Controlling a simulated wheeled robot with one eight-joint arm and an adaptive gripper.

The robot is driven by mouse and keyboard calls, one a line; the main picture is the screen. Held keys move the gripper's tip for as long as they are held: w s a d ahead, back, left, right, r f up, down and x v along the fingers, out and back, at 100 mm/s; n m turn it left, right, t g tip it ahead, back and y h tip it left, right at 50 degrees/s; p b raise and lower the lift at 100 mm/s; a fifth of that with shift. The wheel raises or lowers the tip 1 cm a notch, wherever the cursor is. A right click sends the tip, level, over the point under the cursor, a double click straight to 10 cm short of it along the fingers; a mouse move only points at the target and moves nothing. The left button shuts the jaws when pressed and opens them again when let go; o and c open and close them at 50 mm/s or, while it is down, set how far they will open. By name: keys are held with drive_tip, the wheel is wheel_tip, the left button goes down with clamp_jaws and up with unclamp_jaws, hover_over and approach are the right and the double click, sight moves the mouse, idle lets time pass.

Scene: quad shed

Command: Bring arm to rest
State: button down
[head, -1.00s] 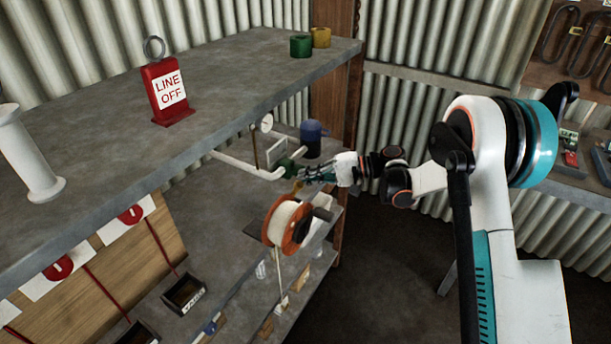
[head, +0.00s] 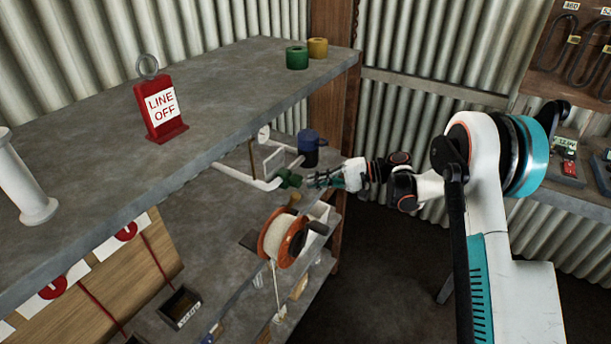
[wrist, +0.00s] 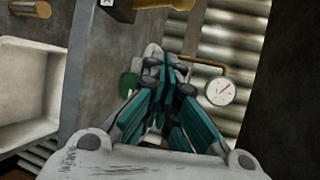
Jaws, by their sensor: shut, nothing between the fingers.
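My gripper (head: 316,181) is at the end of my arm, which reaches in from the right over the lower shelf (head: 215,225). It is beside the green fitting (head: 290,179) on the white pipe (head: 245,178). In the wrist view my gripper (wrist: 168,72) has its teal fingers together with nothing between them. Part of the green fitting (wrist: 128,84) shows to the left of the fingers there. A round gauge (wrist: 220,91) is to their right. I cannot tell whether the fingers touch the pipe or fitting.
A cable reel (head: 275,238) stands below my gripper near the shelf edge. A blue container (head: 308,150) is behind it. The upper shelf (head: 215,100) holds a red LINE OFF sign (head: 160,112) and two tape rolls. Open floor (head: 385,265) lies between shelf and arm.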

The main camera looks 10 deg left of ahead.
drive_tip(key=d+f+p, duration=0.1)
drive_tip(key=d+f, duration=0.2)
drive_tip(key=d, duration=0.1)
drive_tip(key=s+d+r+t+h, duration=0.1)
drive_tip(key=s+d+r+h, duration=0.15)
drive_tip(key=r, duration=0.35)
drive_tip(key=s+d+r+m+t+h, duration=0.1)
drive_tip(key=s+d+r+t+h, duration=0.1)
drive_tip(key=s+d+r, duration=0.3)
drive_tip(key=s+r+t+h, duration=0.1)
drive_tip(key=s+r+h, duration=0.1)
drive_tip(key=r, duration=0.5)
drive_tip(key=s+d+t+h, duration=0.1)
drive_tip(key=s+d+h, duration=0.1)
drive_tip(key=s+d, duration=0.3)
drive_tip(key=s+d+r+n+t+h, duration=0.1)
drive_tip(key=s+d+h, duration=0.2)
drive_tip(key=s, duration=0.9)
drive_tip(key=s+d+t+h, duration=0.2)
drive_tip(key=s+d+h, duration=0.1)
drive_tip(key=s+d, duration=0.5)
drive_tip(key=shift+s+r+n, duration=0.2)
drive_tip(key=shift+s+n, duration=0.1)
drive_tip(key=shift+s, duration=0.2)
